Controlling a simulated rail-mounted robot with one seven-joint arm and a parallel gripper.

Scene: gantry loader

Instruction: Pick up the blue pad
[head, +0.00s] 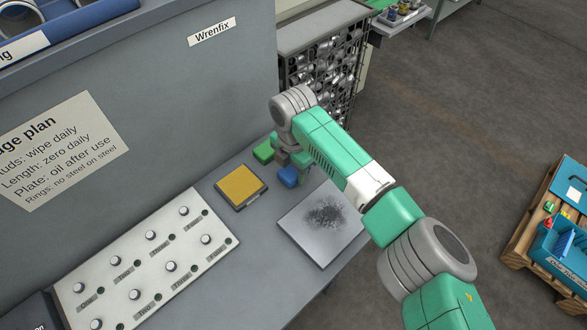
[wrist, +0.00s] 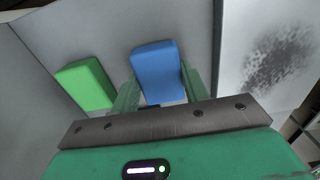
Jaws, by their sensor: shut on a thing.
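The blue pad (head: 288,176) is a small rounded block on the grey bench top in the head view, right by the end of my arm. In the wrist view the blue pad (wrist: 157,72) sits between the two green fingers of my gripper (wrist: 157,88). My gripper (head: 296,163) is shut on it, partly hidden behind my arm in the head view. Whether the pad touches the bench or is slightly raised, I cannot tell.
A green pad (wrist: 85,84) lies just left of my gripper; it also shows in the head view (head: 264,151). A yellow pad in a dark frame (head: 241,186) lies left. A grey plate with a dark smudge (head: 322,222) lies right. A panel of knobs (head: 145,263) is at front left.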

